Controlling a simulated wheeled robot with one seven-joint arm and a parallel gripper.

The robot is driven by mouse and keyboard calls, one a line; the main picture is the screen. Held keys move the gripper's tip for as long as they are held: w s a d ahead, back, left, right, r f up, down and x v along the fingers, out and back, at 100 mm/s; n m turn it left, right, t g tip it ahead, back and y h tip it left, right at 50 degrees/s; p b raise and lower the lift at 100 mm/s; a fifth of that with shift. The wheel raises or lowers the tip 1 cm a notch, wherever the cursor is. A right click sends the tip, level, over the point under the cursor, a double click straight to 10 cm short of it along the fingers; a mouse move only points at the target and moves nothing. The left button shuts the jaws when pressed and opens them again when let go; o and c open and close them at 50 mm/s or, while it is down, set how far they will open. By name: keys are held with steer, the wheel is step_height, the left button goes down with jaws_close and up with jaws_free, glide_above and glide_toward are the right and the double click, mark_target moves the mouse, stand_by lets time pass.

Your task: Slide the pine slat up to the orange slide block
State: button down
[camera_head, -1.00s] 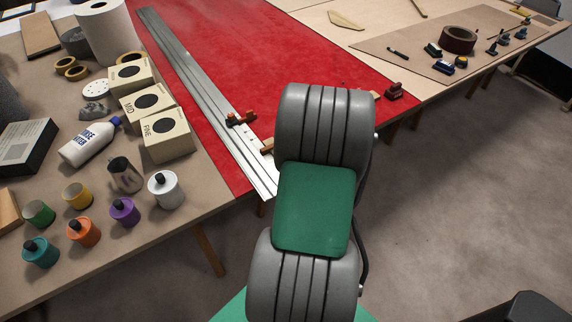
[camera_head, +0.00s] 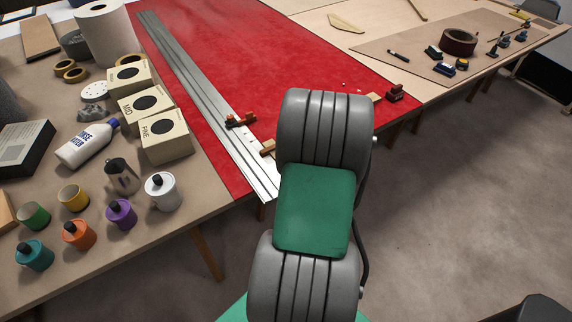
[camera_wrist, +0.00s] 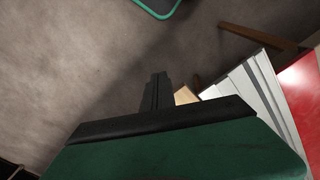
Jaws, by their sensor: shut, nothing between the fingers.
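The orange slide block (camera_head: 241,121), with dark parts, sits on the long silver rail (camera_head: 205,95). A short piece of wood (camera_head: 268,147), apparently the pine slat, shows beside the rail, nearer its front end than the block. The rest of it is hidden behind my arm. A pale wood end (camera_wrist: 185,95) shows in the wrist view just right of my gripper (camera_wrist: 157,80), beside the silver rail (camera_wrist: 250,88). My gripper is shut and empty. I cannot tell whether it touches the wood. In the head view my arm hides the gripper.
The rail lies on a red table surface (camera_head: 300,50). A dark reddish block (camera_head: 395,93) sits at its right edge. Left of the rail are boxes (camera_head: 165,140), a white bottle (camera_head: 87,145) and several paint jars (camera_head: 121,213). Open floor lies to the right.

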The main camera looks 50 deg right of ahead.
stand_by(0.3)
steer(key=shift+w+d+b, duration=0.55)
steer(key=shift+w+b, duration=0.05)
steer(key=shift+w, duration=1.9)
steer(key=shift+w+d+b, duration=0.6)
steer(key=shift+w+b, duration=0.05)
steer(key=shift+w, duration=1.8)
steer(key=shift+w+d+b, duration=0.55)
steer(key=shift+w+b, duration=0.05)
steer(key=shift+w, duration=1.9)
steer(key=shift+s+r, duration=0.1)
steer(key=shift+s+r, duration=0.1)
steer(key=shift+s, duration=0.15)
steer(key=shift+s+a+r+p, duration=0.2)
steer(key=shift+s+p, duration=0.15)
steer(key=shift+s, duration=0.25)
steer(key=shift+s+a+r+p, duration=0.15)
steer(key=shift+s+p, duration=0.2)
steer(key=shift+s, duration=0.2)
step_height(320, 180, up, 8)
steer(key=p, duration=0.5)
